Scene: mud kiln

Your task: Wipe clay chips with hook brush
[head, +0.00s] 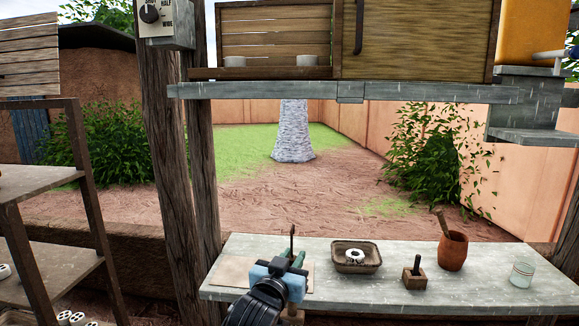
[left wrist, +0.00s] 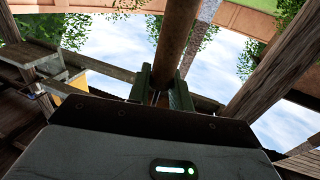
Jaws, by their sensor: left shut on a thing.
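My left gripper (head: 292,257) is over the left part of the grey workbench (head: 330,297), its green fingers shut on a thin brown handle, likely the hook brush (head: 292,236). In the left wrist view the brown round handle (left wrist: 180,38) runs up from between the fingers (left wrist: 160,92). The brush's working end is hidden behind the gripper. A flat beige board (head: 232,272) lies under and beside the gripper on the bench. I cannot make out any clay chips on it. My right gripper is not in view.
A shallow brown tray (head: 342,263) with a white ring (head: 355,255) stands right of the gripper. Further right are a wooden block with a dark peg (head: 415,280), a terracotta pot (head: 453,253) and a glass jar (head: 522,274). A wooden post (head: 165,150) rises at the left; a shelf (head: 345,92) hangs above.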

